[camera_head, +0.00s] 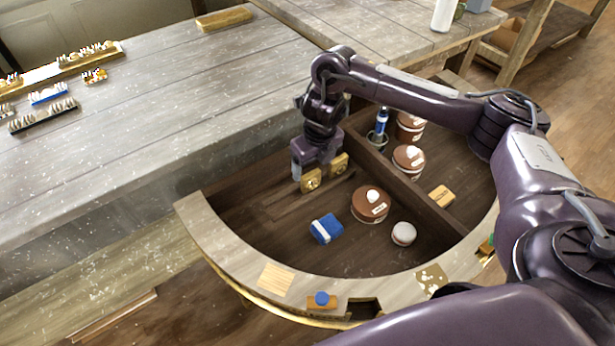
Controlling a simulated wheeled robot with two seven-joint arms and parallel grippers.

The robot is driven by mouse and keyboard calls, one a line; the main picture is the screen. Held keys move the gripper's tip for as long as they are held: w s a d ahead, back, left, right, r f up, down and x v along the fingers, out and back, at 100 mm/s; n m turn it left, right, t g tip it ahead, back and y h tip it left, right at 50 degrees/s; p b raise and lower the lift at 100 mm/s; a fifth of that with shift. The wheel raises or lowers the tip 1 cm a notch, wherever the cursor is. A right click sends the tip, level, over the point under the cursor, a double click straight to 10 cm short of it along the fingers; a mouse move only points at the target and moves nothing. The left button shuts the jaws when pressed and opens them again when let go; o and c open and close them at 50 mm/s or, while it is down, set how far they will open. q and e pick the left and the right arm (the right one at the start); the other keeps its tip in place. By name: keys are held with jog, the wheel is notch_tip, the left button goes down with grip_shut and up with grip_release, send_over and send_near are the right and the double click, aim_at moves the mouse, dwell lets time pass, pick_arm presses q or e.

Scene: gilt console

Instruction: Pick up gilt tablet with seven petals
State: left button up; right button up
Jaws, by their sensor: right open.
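Two small gilt tablets with round rosettes stand side by side in the left compartment of the dark curved tray (290,222): a nearer gilt tablet (311,181) and a farther gilt tablet (338,164). The petals are too small to count, so I cannot tell which has seven. My right gripper (317,167) is open and pointing down right at the two tablets. Its fingers partly hide them, and I cannot tell whether it touches either one. My left gripper is not in view.
A brown round box (370,204), a blue block (326,229) and a small white-topped round box (403,233) lie in the same compartment. A divider (402,182) separates more round boxes. A grey plank table (150,130) adjoins at left, with brushes (45,115) on it.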

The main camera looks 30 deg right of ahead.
aim_at(312, 175)
jog(key=shift+s+f, duration=0.1)
jog(key=shift+f, duration=0.55)
notch_tip(312, 175, down, 3)
jog(key=shift+r+b, duration=0.1)
jog(key=shift+b, duration=0.55)
jog(key=shift+w+f, duration=0.3)
jog(key=shift+f, duration=0.05)
jog(key=shift+w+f, duration=0.1)
jog(key=shift+f, duration=0.45)
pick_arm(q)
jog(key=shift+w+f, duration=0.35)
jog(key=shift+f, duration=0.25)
pick_arm(e)
jog(key=c, duration=1.1)
jog(key=shift+o, duration=0.2)
